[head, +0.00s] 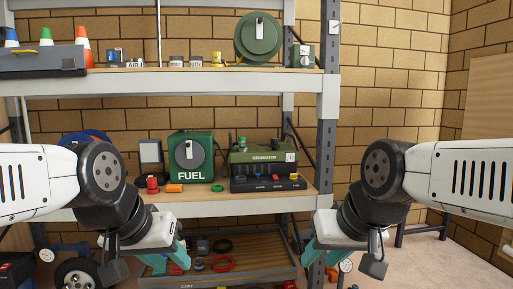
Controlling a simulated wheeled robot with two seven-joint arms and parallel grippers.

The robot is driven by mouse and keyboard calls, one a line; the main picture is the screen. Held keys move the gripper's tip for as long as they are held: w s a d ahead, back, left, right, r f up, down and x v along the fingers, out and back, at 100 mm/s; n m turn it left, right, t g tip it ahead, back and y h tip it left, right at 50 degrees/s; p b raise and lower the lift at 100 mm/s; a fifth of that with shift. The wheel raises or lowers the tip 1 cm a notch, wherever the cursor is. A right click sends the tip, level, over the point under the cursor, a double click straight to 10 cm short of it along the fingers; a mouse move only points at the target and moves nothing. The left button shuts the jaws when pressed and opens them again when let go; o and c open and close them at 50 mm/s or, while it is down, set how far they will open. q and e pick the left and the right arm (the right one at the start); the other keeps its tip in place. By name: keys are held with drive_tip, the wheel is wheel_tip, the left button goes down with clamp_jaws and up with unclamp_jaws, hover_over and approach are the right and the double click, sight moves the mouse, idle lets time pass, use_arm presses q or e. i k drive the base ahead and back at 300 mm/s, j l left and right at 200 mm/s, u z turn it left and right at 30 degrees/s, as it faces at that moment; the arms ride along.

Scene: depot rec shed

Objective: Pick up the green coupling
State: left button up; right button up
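A small green ring-like piece (218,188), which looks like the green coupling, lies on the middle shelf (200,198) between the fuel box and the generator. It is too small to make out its detail. My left gripper (168,264) is below and left of it in the picture, in front of the shelving. Its teal fingers are spread apart with nothing seen between them. My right gripper (326,260) is below and right of it, near the shelf post, its teal fingers also apart and empty. Neither gripper touches the green piece.
A red fitting (152,186) and an orange piece (174,188) lie left of the green piece. The green FUEL box (191,158) stands behind, the generator (265,160) to the right. A cart (250,262) with red and dark rings sits below.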

sight(242, 143)
drive_tip(key=i+j+z, duration=0.1)
drive_tip(key=z, duration=0.35)
drive_tip(key=i+j+z, duration=0.1)
drive_tip(key=z, duration=0.3)
drive_tip(key=j+z, duration=0.2)
drive_tip(key=z, duration=0.25)
drive_tip(key=i+j+z, duration=0.1)
drive_tip(key=z, duration=0.35)
drive_tip(key=k+j, duration=0.05)
drive_tip(key=j, duration=0.05)
